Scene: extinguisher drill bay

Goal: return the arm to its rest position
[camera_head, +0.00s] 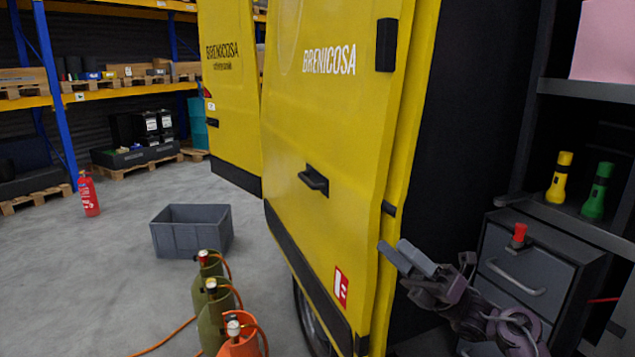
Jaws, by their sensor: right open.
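My right gripper (408,257) is in front of the rear edge of the yellow van door (335,130), at the lower right. Its grey fingers are apart and nothing shows between them. Its arm comes up from the bottom right, in front of a grey drawer cabinet (545,255). I cannot tell whether the fingers touch the door edge. My left gripper is not in view.
A grey crate (190,238), gas cylinders (212,315) and a red extinguisher (89,195) stand on the floor at left.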

